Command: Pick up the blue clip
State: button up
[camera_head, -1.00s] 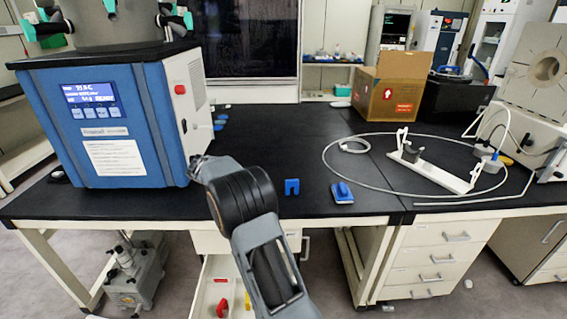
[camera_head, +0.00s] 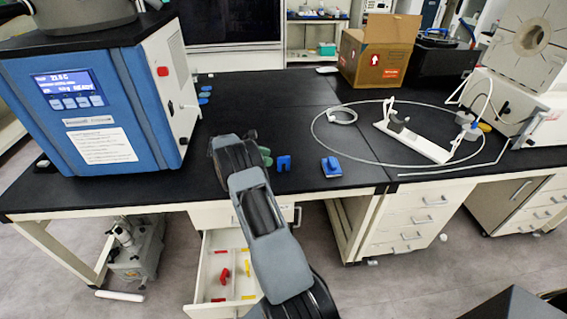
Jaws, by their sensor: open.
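A small blue clip (camera_head: 283,163), with a notch between two prongs, stands on the black bench top near its front edge. A wider blue piece (camera_head: 331,167) lies a little to its right; I cannot tell which one the task names. A dark green piece (camera_head: 265,157) is partly hidden behind my arm, just left of the notched clip. My arm reaches up from the bottom and its far end is over the bench, left of these pieces. Nothing is seen touching the blue pieces.
The blue freeze dryer (camera_head: 90,100) stands on the left, with small blue pieces (camera_head: 204,95) beside it. A looped cable (camera_head: 345,105) and white stand (camera_head: 410,142) lie right. A cardboard box (camera_head: 380,50) is behind. An open drawer (camera_head: 215,262) holds red and yellow pieces.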

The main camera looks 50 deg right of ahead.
aim_at(279, 158)
jog(key=shift+p+x, duration=0.6)
jog(key=shift+x, duration=2.35)
jog(key=shift+w, duration=0.1)
jog(key=shift+c, duration=0.2)
grip_shut()
